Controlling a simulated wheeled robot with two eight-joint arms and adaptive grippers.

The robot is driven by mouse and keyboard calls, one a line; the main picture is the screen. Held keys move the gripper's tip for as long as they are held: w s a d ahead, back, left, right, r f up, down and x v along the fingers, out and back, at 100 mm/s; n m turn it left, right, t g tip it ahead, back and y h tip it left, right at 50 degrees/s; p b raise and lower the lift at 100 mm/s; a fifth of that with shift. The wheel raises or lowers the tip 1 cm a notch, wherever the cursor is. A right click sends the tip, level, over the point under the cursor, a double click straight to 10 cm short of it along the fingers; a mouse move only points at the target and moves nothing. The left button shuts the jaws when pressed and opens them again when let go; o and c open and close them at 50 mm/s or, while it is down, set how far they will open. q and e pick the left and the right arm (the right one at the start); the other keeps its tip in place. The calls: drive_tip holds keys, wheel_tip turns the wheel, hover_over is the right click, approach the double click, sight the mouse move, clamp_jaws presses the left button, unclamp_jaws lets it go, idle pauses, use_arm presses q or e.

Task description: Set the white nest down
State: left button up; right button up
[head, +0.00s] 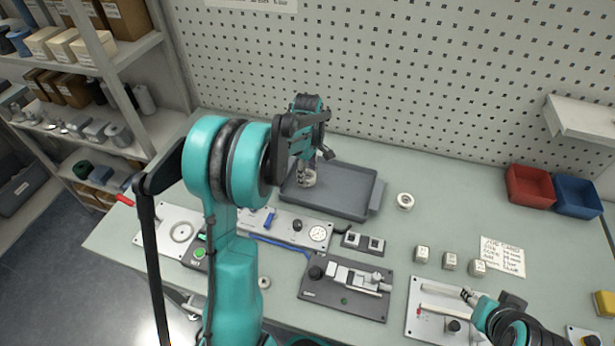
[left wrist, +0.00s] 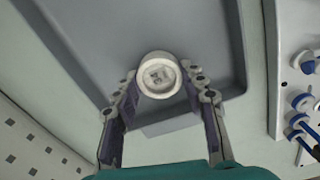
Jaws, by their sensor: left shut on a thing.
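The white nest (left wrist: 159,75) is a small round cup with a marked inner face, seen from above in the left wrist view. My left gripper (left wrist: 160,84) is shut on it, one finger on each side. In the head view the nest (head: 308,178) shows at the left end of the grey tray (head: 345,208), partly hidden by the gripper (head: 308,170). I cannot tell whether its base touches the tray floor. My right gripper (head: 472,296) is low at the right, over a white fixture board; its finger opening is unclear.
A white ring (head: 405,200) lies on the table right of the tray. Fixture plates (head: 345,288) and several small blocks (head: 449,261) stand in front. Red (head: 530,187) and blue (head: 577,196) bins are at the back right. The tray's middle and right are bare.

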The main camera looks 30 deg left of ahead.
use_arm(q)
drive_tip(key=shift+f, duration=0.1)
drive_tip(key=shift+f, duration=0.1)
drive_tip(key=o, duration=1.1)
drive_tip(key=shift+o, duration=0.2)
wheel_tip(320, 180, up, 11)
drive_tip(key=p, duration=0.4)
drive_tip(key=s+d+r+m+t, duration=0.2)
drive_tip(key=s+d+r+m, duration=0.3)
drive_tip(key=d, duration=0.1)
drive_tip(key=s+d+f+m+t, duration=0.1)
drive_tip(key=s+d+m+t, duration=0.4)
drive_tip(key=s+d+m, duration=0.5)
drive_tip(key=s+m, duration=0.3)
drive_tip(key=s, duration=0.1)
drive_tip(key=shift+f, duration=0.25)
